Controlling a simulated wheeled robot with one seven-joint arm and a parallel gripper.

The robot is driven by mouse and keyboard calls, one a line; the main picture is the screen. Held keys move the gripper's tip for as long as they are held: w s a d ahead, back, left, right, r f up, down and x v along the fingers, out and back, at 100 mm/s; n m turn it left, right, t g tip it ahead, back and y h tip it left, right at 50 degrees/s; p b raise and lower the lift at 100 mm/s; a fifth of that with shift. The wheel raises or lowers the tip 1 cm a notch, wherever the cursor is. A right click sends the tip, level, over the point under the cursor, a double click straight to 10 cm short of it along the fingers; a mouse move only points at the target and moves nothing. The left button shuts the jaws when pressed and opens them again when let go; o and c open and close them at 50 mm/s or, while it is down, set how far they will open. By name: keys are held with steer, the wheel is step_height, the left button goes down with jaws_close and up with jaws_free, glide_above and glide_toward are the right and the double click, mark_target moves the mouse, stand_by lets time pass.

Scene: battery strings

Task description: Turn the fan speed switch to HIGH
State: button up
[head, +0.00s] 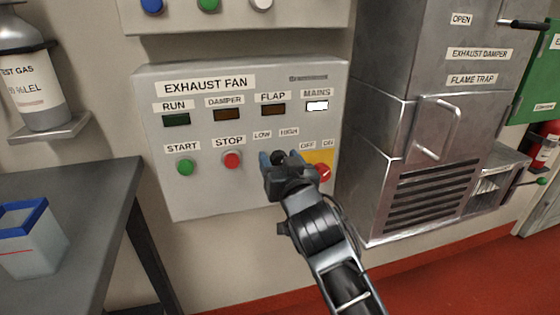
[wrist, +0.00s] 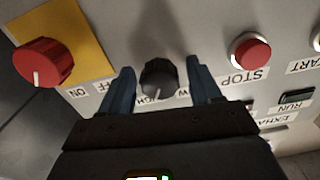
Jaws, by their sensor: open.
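The fan speed switch is a round black knob (wrist: 158,77) on the grey EXHAUST FAN panel (head: 230,193), below the LOW (head: 262,134) and HIGH (head: 289,132) labels. In the wrist view, which is turned over, its white pointer mark points down toward the labels, near HIGH; its exact setting is hard to tell. My gripper (wrist: 161,84) is open, with one blue finger on each side of the knob and small gaps visible. In the head view my gripper (head: 278,159) covers most of the knob.
A red rotary switch (head: 321,172) on a yellow plate sits close to the right of my gripper. The red STOP button (head: 232,160) and green START button (head: 186,167) are to the left. The MAINS lamp (head: 317,106) is lit white. A metal cabinet (head: 430,150) stands right.

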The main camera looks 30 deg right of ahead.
steer(key=shift+s, duration=0.1)
steer(key=s+a, duration=0.1)
steer(key=s, duration=0.6)
steer(key=shift+s+a, duration=0.25)
steer(key=s+a+f+n+g+y+p, duration=0.15)
steer(key=s+f, duration=0.25)
steer(key=s, duration=0.6)
steer(key=s+a+f+n+y+p, duration=0.1)
steer(key=s+f+p, duration=0.2)
steer(key=s, duration=0.7)
steer(key=s+r+p, duration=0.2)
steer(key=s+r, duration=0.1)
steer(key=s, duration=0.8)
steer(key=s+r+g+p, duration=0.1)
steer(key=s+r, duration=0.3)
steer(key=s, duration=0.7)
steer(key=shift+d+n+y+p, duration=0.15)
steer(key=shift+n+y+p, duration=0.2)
steer(key=shift+y, duration=0.1)
